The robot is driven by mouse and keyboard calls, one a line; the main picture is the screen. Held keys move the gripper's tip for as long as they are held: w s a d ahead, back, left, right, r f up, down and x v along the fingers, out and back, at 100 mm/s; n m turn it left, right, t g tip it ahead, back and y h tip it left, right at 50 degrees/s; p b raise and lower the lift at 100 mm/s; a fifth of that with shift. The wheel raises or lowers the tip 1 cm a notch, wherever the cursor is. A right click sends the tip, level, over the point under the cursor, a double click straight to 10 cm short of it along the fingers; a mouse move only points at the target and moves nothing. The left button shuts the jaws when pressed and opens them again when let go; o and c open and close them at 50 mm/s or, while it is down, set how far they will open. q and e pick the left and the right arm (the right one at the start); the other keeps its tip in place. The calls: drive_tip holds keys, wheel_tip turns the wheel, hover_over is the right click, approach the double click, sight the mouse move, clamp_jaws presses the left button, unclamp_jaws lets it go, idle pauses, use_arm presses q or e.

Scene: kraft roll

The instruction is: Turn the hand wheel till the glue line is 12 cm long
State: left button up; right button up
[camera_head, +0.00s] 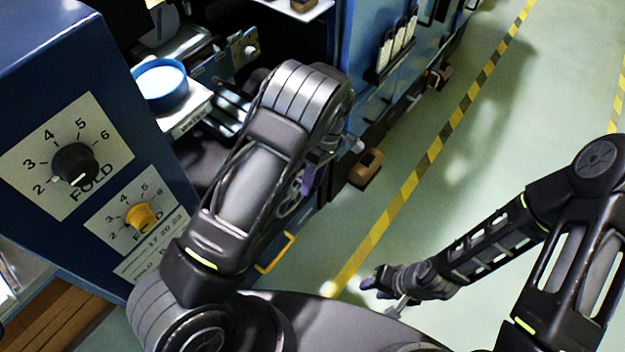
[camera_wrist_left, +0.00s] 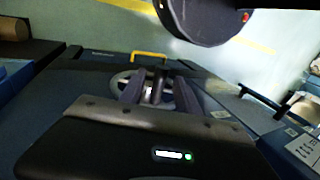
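The hand wheel (camera_head: 291,196) is on the side of the blue machine, largely hidden behind my left arm in the head view. In the left wrist view its pale rim (camera_wrist_left: 120,80) shows behind my left gripper (camera_wrist_left: 158,92). The two dark fingers stand apart, with a dark upright post between them. I cannot tell whether they touch it. In the head view only a little of my left gripper (camera_head: 308,180) shows beyond the arm. My right gripper (camera_head: 383,284) hangs over the floor, away from the machine; its opening is too small to judge. I cannot make out a glue line.
A blue panel carries a black dial (camera_head: 75,163) and a yellow dial (camera_head: 141,216), both marked FOLD. A blue-rimmed pot (camera_head: 161,84) stands on the machine. A yellow handle (camera_head: 276,253) sticks out below the wheel. Green floor with a striped line (camera_head: 408,190) is clear.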

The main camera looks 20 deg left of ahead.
use_arm(q)
drive_tip(key=v, duration=0.7)
drive_tip(key=shift+w+r+b, duration=0.15)
drive_tip(key=shift+r+b, duration=0.2)
drive_tip(key=shift+b, duration=0.05)
drive_tip(key=shift+c, duration=0.3)
